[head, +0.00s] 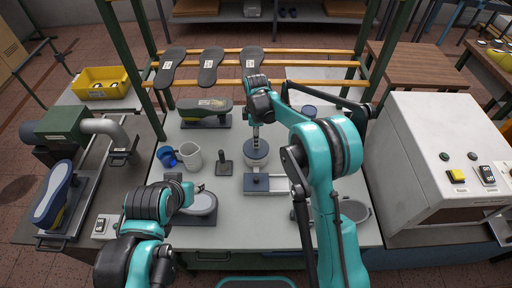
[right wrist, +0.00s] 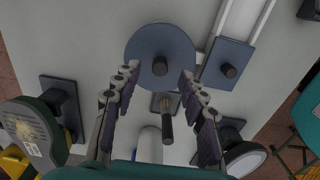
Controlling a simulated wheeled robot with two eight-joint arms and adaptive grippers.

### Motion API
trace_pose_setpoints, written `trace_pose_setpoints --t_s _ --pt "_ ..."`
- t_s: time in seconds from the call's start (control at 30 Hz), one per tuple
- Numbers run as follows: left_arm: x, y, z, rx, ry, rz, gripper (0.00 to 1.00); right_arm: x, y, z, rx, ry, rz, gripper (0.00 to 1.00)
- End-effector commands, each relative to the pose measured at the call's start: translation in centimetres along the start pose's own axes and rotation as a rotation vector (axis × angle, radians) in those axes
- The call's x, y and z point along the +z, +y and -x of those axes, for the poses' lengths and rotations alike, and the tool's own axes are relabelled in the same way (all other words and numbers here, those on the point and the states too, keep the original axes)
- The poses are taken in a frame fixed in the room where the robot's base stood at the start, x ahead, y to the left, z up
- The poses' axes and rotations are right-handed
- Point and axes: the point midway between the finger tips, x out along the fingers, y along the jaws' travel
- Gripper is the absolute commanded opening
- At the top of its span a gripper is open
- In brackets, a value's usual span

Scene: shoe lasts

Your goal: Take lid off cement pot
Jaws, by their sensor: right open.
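The cement pot (head: 256,158) stands on the grey bench, and its round lid (head: 256,149) is on it. In the right wrist view the blue-grey lid (right wrist: 143,45) is seen from above, with a dark knob (right wrist: 160,66) at its middle. My right gripper (head: 256,130) points down over the pot in the head view. In the right wrist view its two open fingers (right wrist: 160,72) lie left and right of the knob, with nothing between them.
A shoe last (head: 204,107) stands behind left. A white machine (head: 425,150) is at right.

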Motion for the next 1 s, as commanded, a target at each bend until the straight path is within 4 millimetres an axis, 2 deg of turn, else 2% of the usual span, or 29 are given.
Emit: trace_pose_setpoints --t_s 0.03,0.13,0.37,0.47,0.53,0.57,1.0 --pt "0.2 0.0 -0.2 0.0 0.0 0.0 0.4 0.0 0.0 -1.0 0.0 0.0 0.0 0.42" --pt "0.2 0.0 -0.3 0.0 0.0 0.0 0.4 0.0 0.0 -2.3 0.0 0.0 0.0 0.42" --pt "0.2 0.0 -0.3 0.0 0.0 0.0 0.4 0.0 0.0 -2.6 0.0 0.0 -0.001 0.42" --pt "0.2 0.0 -0.3 0.0 0.0 0.0 0.4 0.0 0.0 -2.6 0.0 0.0 -0.001 0.21" --pt "0.2 0.0 -0.3 0.0 0.0 0.0 0.4 0.0 0.0 -2.6 0.001 0.0 -0.001 0.03" --pt "0.2 0.0 -0.3 0.0 0.0 0.0 0.4 0.0 0.0 -2.6 0.001 0.0 -0.001 0.0" --pt "0.2 0.0 -0.2 0.0 0.0 0.0 0.4 0.0 0.0 -2.1 0.001 0.0 -0.001 0.0"
